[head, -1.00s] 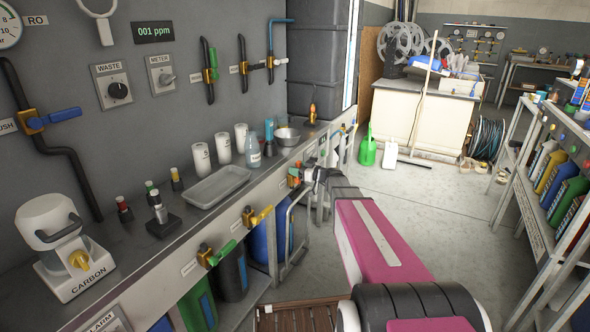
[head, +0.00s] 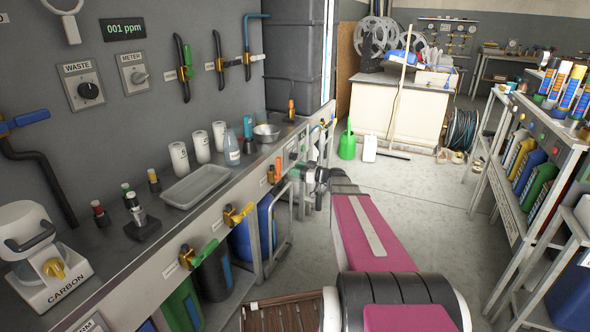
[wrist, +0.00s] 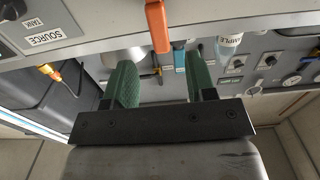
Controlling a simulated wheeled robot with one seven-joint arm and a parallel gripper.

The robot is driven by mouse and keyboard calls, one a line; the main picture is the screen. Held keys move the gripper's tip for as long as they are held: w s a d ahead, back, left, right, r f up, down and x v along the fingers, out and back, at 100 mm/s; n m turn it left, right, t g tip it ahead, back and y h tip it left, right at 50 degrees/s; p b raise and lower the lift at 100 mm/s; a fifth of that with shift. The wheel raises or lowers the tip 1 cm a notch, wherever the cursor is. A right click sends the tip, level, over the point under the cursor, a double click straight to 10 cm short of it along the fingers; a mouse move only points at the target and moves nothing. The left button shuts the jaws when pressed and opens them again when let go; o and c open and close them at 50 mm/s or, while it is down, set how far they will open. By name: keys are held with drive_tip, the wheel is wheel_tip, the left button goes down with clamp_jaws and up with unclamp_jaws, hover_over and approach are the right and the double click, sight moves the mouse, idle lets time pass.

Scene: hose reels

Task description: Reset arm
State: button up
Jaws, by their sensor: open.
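My arm, with pink and black links, reaches forward from the bottom of the head view toward the front edge of the workbench. My gripper (head: 312,178) is small there, close to the bench front near an orange valve handle, and its fingers are hard to make out. In the wrist view my gripper (wrist: 165,85) shows two green fingers spread apart with nothing between them. The orange handle (wrist: 157,27) shows above and beyond the gap between the fingers; I cannot tell how far it is from them.
The workbench (head: 130,232) runs along the left with a grey tray (head: 197,187), white cups and a carbon unit (head: 42,258). A shelf rack (head: 520,190) stands at the right. A green watering can (head: 347,142) is on the floor ahead.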

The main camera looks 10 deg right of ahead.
drive_tip(key=s+a+f+m+g+h, duration=0.25)
drive_tip(key=s+a+f+g, duration=0.2)
drive_tip(key=s, duration=0.25)
drive_tip(key=s+a+f+m+g+h, duration=0.25)
drive_tip(key=s+f, duration=0.25)
drive_tip(key=s, duration=0.3)
drive_tip(key=s+d+f+m+g+h, duration=0.1)
drive_tip(key=s+m+h, duration=0.2)
drive_tip(key=s+h, duration=0.1)
drive_tip(key=s+d+f+m+g+h, duration=0.2)
drive_tip(key=s+m+h, duration=0.1)
drive_tip(key=s+h, duration=0.2)
drive_tip(key=shift+s+d+f+g+h, duration=0.25)
drive_tip(key=shift+s+f+g+h, duration=0.05)
drive_tip(key=shift+s, duration=0.95)
